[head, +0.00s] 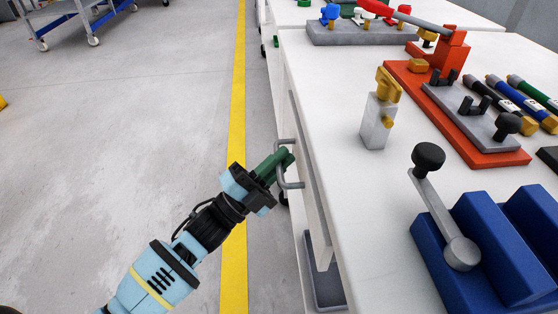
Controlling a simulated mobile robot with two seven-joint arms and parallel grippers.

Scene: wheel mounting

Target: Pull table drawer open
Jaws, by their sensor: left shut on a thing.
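The white table (350,205) runs along the right of the head view. A grey U-shaped drawer handle (294,185) stands out from the white drawer front (308,165) on its left side. My left gripper (279,163), with dark green fingers, is shut on this handle; the fingers hide its middle part. The drawer front stands a little out from under the tabletop edge. I cannot tell clearly how far the drawer is out, as the tabletop hides its inside. My right gripper is not in view.
On the tabletop are a blue block with a grey lever (440,215), a grey block with a brass fitting (379,120) and a red-orange fixture (460,125). A grey tray-like part (322,290) shows low beside the table. The floor (120,130) on the left is clear; a cart (70,18) stands farther back.

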